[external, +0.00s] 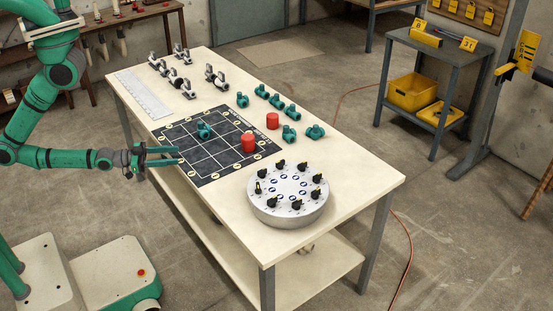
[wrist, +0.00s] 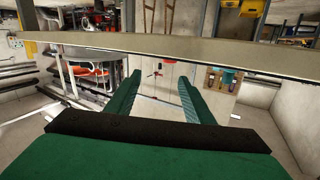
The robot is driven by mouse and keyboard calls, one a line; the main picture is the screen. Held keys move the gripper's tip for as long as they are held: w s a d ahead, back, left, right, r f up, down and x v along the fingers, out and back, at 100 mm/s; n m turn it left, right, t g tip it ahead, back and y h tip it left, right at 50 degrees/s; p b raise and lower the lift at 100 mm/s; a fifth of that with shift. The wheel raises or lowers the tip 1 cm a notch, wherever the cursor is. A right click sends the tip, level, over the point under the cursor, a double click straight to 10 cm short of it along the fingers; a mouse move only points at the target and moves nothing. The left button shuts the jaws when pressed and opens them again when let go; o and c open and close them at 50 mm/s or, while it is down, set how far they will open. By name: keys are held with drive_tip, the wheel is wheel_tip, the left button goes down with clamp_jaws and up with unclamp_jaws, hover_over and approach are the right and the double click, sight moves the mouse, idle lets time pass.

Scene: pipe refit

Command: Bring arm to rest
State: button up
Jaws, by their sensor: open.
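My green arm reaches in from the left in the external view. My gripper (external: 182,156) is open, with its two green fingers apart and pointing right at the left edge of the worktable (external: 355,178). Whether it is over the tabletop or just outside its edge is hard to tell. In the wrist view, both fingers of my gripper (wrist: 157,88) are spread with nothing between them. A tabletop edge (wrist: 200,52) crosses that view ahead of the fingers.
The table holds a black gridded mat (external: 180,141) with a teal fitting (external: 204,129) and a red cylinder (external: 248,142), a round grey turntable (external: 288,214) with black knobs, loose teal fittings (external: 290,134), another red cylinder (external: 272,121) and metal valves (external: 181,84).

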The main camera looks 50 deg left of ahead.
drive_tip(key=s+a+r+n+y, duration=0.1)
drive_tip(key=s+a+n+y, duration=0.2)
drive_tip(key=a, duration=0.4)
drive_tip(key=s+a+r+n+y, duration=0.2)
drive_tip(key=s+a+n+y, duration=0.1)
drive_tip(key=a, duration=0.5)
drive_tip(key=s+y, duration=0.1)
drive_tip(key=s, duration=0.1)
drive_tip(key=shift+s+a+y, duration=0.15)
drive_tip(key=shift+s+y, duration=0.15)
drive_tip(key=shift+y, duration=0.1)
idle(1.1)
